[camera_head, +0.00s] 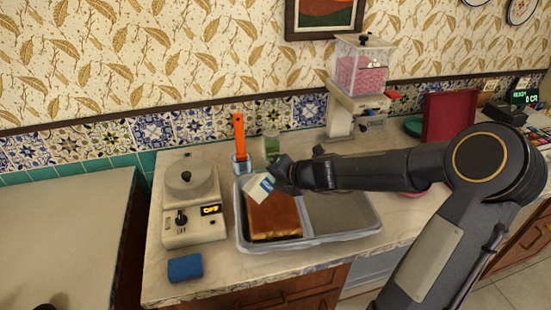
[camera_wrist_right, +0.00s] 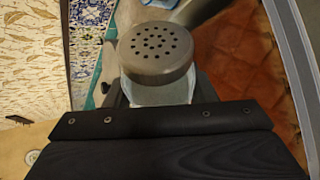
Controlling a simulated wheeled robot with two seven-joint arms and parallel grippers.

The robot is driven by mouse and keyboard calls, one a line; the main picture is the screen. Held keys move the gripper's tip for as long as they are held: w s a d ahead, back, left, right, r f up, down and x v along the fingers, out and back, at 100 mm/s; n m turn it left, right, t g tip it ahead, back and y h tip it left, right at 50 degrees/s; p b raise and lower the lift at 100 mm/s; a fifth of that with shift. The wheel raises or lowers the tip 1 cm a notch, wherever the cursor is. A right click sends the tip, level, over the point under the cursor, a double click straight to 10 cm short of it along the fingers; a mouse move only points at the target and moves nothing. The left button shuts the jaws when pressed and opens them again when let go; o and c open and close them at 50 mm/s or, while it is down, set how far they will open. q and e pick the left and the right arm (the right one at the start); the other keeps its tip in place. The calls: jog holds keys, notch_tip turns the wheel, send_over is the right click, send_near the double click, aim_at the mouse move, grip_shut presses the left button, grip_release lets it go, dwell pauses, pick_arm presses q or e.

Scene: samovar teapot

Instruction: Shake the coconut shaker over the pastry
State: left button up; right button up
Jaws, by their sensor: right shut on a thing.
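The coconut shaker (camera_head: 258,187) is a pale container with a blue label, held tilted above the pastry in the head view. Its grey lid with several holes (camera_wrist_right: 156,52) shows in the right wrist view. My right gripper (camera_head: 283,177) is shut on the shaker, and its dark fingers cross the shaker body in the wrist view. The pastry (camera_head: 273,219) is a golden-brown slab in the left part of a grey tray (camera_head: 376,222). The shaker hides part of its back left. No falling coconut can be made out. My left gripper is not in view.
A cream appliance reading OFF (camera_head: 194,205) and a blue sponge (camera_head: 185,268) stand left of the tray. Behind are a cup with an orange-handled tool (camera_head: 239,140), a small green jar (camera_head: 271,145) and a dispenser with pink contents (camera_head: 361,85). The tray's right part is empty.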

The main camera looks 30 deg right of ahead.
jog(key=shift+f+m+y, duration=0.25)
jog(key=shift+m+y, duration=0.55)
jog(key=shift+y, duration=0.1)
jog(key=m+y+p, duration=0.1)
jog(key=p, duration=0.2)
jog(key=r+m+y+p, duration=0.1)
jog(key=p, duration=0.2)
jog(key=shift+a+r+y, duration=0.1)
jog(key=shift+a+y, duration=0.15)
jog(key=shift+y, duration=0.15)
jog(key=shift+m+y+p, duration=0.4)
jog(key=shift+m+p, duration=0.1)
jog(key=shift+p, duration=0.35)
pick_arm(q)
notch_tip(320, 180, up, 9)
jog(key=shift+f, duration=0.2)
pick_arm(e)
jog(key=shift+f, duration=0.2)
